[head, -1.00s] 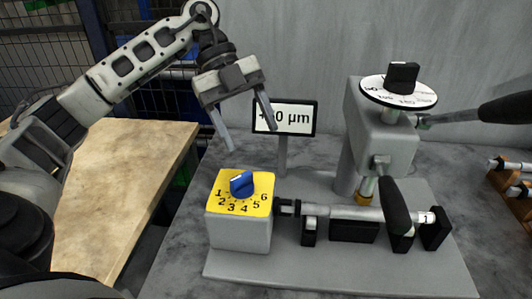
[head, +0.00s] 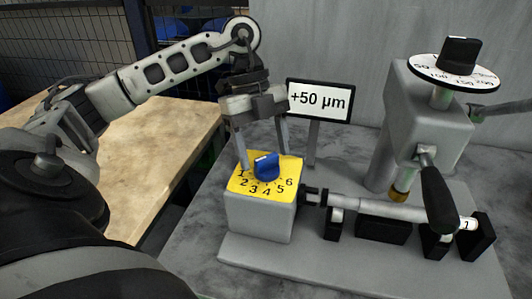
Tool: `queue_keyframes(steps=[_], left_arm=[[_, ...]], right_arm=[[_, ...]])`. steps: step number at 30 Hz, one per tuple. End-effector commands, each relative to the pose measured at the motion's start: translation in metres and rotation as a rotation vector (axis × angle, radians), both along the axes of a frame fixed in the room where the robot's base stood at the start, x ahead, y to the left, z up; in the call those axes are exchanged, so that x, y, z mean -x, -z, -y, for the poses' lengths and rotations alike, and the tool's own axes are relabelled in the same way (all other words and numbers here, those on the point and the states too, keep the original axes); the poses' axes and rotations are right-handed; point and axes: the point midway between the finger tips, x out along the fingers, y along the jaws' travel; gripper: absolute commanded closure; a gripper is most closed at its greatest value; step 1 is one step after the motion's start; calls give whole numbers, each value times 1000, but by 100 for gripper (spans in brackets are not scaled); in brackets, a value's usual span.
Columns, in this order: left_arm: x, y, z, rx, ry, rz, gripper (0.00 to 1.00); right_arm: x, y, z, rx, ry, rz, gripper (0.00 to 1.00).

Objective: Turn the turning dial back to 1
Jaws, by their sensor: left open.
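The turning dial is a blue knob (head: 266,167) on a yellow plate (head: 262,190) numbered 1 to 6, on top of a grey block (head: 258,218). I cannot tell which number the knob points to. My left gripper (head: 265,158) hangs down over the yellow plate, open. One finger is to the left of the knob and the other is behind it to the right, its lower end near the plate's back edge. I cannot tell whether either finger touches the knob. My right gripper is not in view.
A sign reading "+50 µm" (head: 319,100) stands just behind the dial, close to my gripper. A grinder head (head: 425,125) with a round scale disc (head: 455,73) and black-handled lever (head: 438,200) is on the right. A horizontal shaft (head: 380,207) runs right from the dial block.

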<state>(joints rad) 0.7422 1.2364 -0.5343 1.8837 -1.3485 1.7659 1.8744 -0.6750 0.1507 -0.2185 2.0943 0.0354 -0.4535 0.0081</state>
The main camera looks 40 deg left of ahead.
Motion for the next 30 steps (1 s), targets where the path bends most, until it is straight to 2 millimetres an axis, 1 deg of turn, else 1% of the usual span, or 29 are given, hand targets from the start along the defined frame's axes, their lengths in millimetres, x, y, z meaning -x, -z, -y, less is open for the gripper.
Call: queue_keyframes(steps=[1,3,6,15,16,17,18,20,21,30], left_arm=[[1,7,3,0,0,-2,35],[2,13,5,0,0,-2,35],[2,18,7,1,0,0,35],[2,20,8,1,0,0,35],[2,19,8,1,0,0,40],[2,19,8,1,0,0,48],[2,19,8,1,0,0,60],[2,19,8,1,0,0,76],[2,19,8,1,0,0,78],[2,17,8,2,36,0,78]], right_arm=[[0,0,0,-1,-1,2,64],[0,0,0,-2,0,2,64],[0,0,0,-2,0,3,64],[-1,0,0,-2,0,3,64],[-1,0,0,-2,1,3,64],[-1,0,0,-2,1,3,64],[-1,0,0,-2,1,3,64],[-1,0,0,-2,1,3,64],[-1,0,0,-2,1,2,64],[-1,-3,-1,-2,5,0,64]])
